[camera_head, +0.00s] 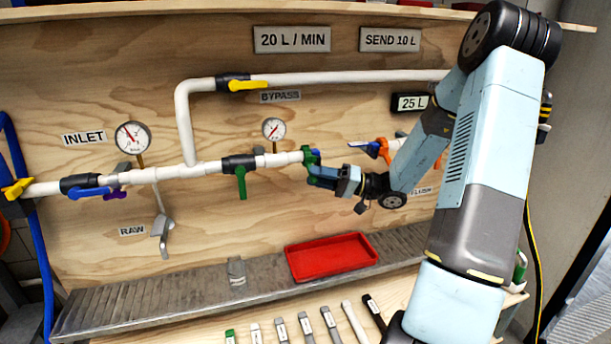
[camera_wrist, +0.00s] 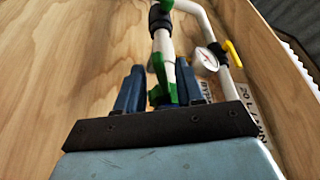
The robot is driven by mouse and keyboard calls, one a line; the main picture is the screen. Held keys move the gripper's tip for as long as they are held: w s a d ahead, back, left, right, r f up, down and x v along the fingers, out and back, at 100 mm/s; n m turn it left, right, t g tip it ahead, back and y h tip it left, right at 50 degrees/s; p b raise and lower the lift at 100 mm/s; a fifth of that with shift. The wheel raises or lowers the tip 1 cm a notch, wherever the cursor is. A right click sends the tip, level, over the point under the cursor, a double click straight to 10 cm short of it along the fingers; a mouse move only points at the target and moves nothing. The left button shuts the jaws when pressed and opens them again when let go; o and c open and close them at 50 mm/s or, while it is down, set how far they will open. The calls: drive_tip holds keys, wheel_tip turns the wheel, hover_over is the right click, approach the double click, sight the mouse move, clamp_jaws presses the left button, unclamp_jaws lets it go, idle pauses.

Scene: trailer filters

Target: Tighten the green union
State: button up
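The green union (camera_head: 309,157) sits on the white pipe at its right end, just right of the small gauge, in the head view. My gripper (camera_head: 316,165) reaches it from the right, its blue fingers around the union and partly hiding it. In the wrist view the green union (camera_wrist: 165,95) lies between the two fingers of my gripper (camera_wrist: 161,85), which stand apart on either side. The right finger looks very close to the green part. I cannot tell whether both fingers press on it.
A green-handled valve (camera_head: 240,170) hangs left of the union, with the small gauge (camera_head: 273,129) between them. An orange fitting with a blue handle (camera_head: 378,149) is close by on the right. A red tray (camera_head: 331,257) rests on the grey ledge (camera_head: 180,293) below. Several tools lie in front.

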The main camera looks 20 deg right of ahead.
drive_tip(key=shift+x, duration=1.7)
drive_tip(key=shift+c, duration=0.2)
clamp_jaws()
